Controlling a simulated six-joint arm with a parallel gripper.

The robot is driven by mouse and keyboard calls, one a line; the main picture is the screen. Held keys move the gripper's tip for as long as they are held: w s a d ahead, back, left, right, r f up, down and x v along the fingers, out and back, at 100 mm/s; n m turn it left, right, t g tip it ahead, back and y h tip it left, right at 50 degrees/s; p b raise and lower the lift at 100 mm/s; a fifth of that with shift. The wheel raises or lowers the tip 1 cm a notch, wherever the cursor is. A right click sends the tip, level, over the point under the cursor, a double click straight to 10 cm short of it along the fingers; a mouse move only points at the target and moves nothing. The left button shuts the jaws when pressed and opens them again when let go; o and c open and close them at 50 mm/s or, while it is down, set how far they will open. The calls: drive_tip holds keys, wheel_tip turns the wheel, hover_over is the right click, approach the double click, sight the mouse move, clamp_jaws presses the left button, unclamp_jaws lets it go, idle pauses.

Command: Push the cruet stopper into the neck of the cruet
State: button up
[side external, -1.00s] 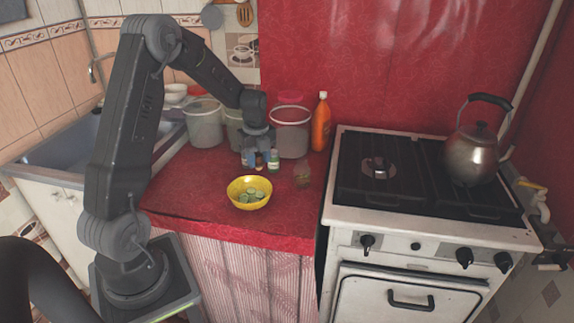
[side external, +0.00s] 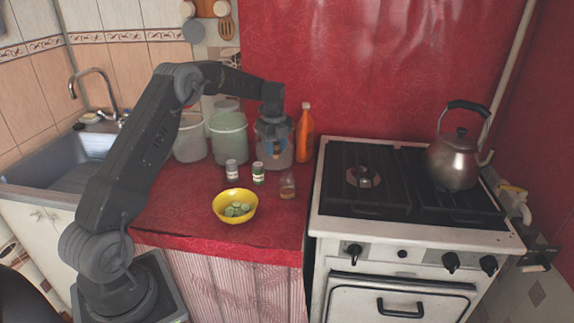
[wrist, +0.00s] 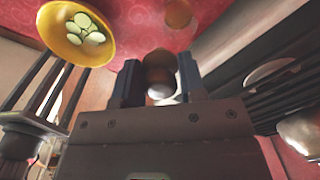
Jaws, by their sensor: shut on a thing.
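The cruet stopper (wrist: 158,78), brown with a paler rounded end, sits between the two fingers in the wrist view. My gripper (wrist: 160,80) is shut on it. In the side view my gripper (side external: 275,151) hangs above the counter, in front of a clear container, with the stopper too small to make out well. The cruet (side external: 288,187), a small see-through vessel with brownish contents, stands on the red counter below and slightly right of my gripper. In the wrist view the cruet (wrist: 178,13) shows at the top edge, partly cut off, beyond the stopper and apart from it.
A yellow bowl (side external: 235,207) of green slices stands front left of the cruet. An orange bottle (side external: 305,134) stands behind. The stove (side external: 405,228) is right.

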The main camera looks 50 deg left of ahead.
wheel_tip(320, 180, down, 6)
drive_tip(key=w+d, duration=0.2)
drive_tip(key=w, duration=0.1)
drive_tip(key=shift+d, duration=0.15)
drive_tip(key=shift+f, duration=0.35)
drive_tip(key=shift+s+f, duration=0.15)
drive_tip(key=shift+f, duration=0.35)
drive_tip(key=o, duration=0.9)
drive_tip(key=shift+f, duration=0.1)
